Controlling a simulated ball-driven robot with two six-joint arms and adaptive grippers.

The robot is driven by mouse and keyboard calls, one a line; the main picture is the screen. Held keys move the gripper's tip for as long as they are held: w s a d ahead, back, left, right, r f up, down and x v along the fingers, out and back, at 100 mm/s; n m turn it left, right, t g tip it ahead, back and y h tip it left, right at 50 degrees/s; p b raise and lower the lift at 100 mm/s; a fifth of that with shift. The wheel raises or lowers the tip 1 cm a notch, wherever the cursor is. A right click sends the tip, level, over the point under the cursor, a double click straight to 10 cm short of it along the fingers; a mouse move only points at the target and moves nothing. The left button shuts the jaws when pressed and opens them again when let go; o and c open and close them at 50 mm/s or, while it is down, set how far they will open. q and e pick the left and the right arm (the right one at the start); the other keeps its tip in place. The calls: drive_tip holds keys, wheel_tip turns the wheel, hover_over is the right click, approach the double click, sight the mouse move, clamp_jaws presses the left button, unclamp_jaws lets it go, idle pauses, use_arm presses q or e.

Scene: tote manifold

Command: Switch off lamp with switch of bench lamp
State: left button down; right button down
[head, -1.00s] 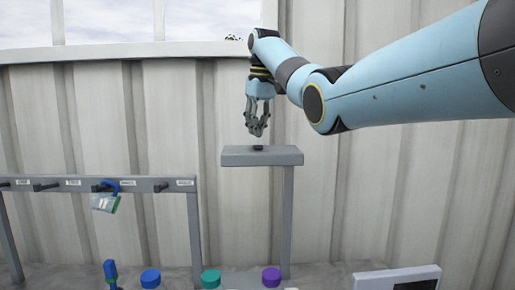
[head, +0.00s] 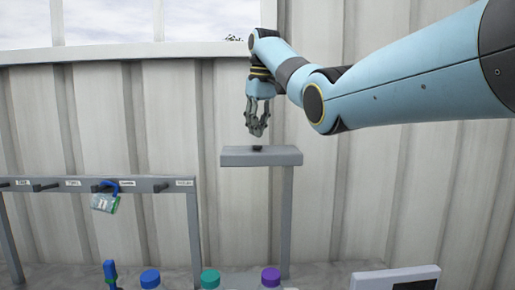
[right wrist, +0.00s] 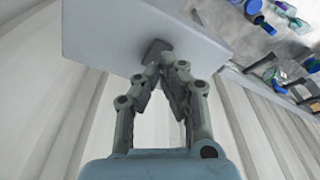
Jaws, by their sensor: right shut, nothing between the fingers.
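The bench lamp (head: 236,157) is a grey post with a flat grey bar on top, standing before the wall. A small dark switch (head: 258,149) sits on top of the bar. My right gripper (head: 258,133) points down with its fingertips just above the switch. It is shut and empty. In the right wrist view the fingertips (right wrist: 161,66) are close to the dark switch (right wrist: 155,50) on the lamp's flat bar (right wrist: 110,35); whether they touch it I cannot tell. My left gripper is not in view.
A rack (head: 150,184) with labelled pegs stands at left, a small pouch (head: 105,202) hanging from it. Bottles with blue (head: 150,278), green (head: 210,278) and purple (head: 271,277) caps stand on the bench below. A white device (head: 396,280) is at lower right.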

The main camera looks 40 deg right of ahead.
drive_tip(key=shift+f, duration=0.25)
drive_tip(key=shift+f+b, duration=0.4)
drive_tip(key=shift+f, duration=0.8)
idle(0.5)
drive_tip(key=shift+r+p, duration=0.55)
drive_tip(key=shift+r, duration=3)
drive_tip(key=shift+f, duration=0.1)
